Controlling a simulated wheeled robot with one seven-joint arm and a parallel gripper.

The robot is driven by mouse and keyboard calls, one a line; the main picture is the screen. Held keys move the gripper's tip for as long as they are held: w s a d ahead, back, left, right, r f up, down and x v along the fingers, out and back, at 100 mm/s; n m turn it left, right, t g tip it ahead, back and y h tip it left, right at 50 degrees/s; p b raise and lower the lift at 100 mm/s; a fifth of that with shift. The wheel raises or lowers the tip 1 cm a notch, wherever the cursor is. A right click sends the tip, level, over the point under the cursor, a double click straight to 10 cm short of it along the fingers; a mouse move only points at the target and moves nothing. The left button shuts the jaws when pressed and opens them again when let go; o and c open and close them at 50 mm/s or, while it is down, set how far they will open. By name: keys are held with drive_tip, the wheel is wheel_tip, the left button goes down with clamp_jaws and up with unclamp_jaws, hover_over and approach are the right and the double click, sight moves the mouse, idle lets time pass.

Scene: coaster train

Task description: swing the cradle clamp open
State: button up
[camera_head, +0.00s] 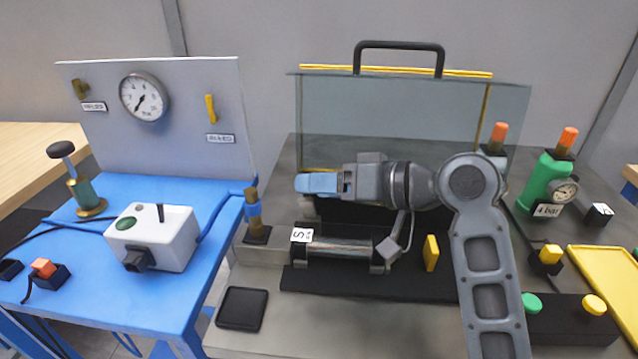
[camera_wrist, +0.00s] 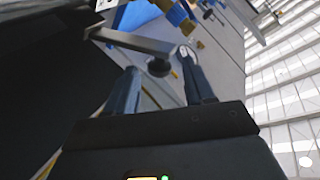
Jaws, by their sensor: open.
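A metal cylinder (camera_head: 340,248) with a white label lies in a dark cradle (camera_head: 320,279) in the head view. A grey bracket (camera_head: 389,250) at its right end has a thin arm rising behind my wrist; it looks like the clamp. My gripper (camera_head: 314,183) reaches left above the cylinder, fingers horizontal. In the wrist view its fingers (camera_wrist: 160,88) are apart with nothing gripped. A grey bar (camera_wrist: 135,42) with a dark round knob (camera_wrist: 158,67) shows ahead, the knob appearing between the fingers; contact cannot be told. It may be the clamp arm.
A clear guard (camera_head: 390,120) with a black handle stands behind my arm. A bronze post (camera_head: 253,215) stands left of my fingertips. A white box (camera_head: 152,238) sits on the blue table (camera_head: 205,275).

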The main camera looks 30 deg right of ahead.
drive_tip(key=shift+w+a+f, duration=0.15)
drive_tip(key=shift+w+a, duration=0.05)
drive_tip(key=shift+w, duration=0.1)
drive_tip(key=shift+c, duration=0.4)
clamp_jaws()
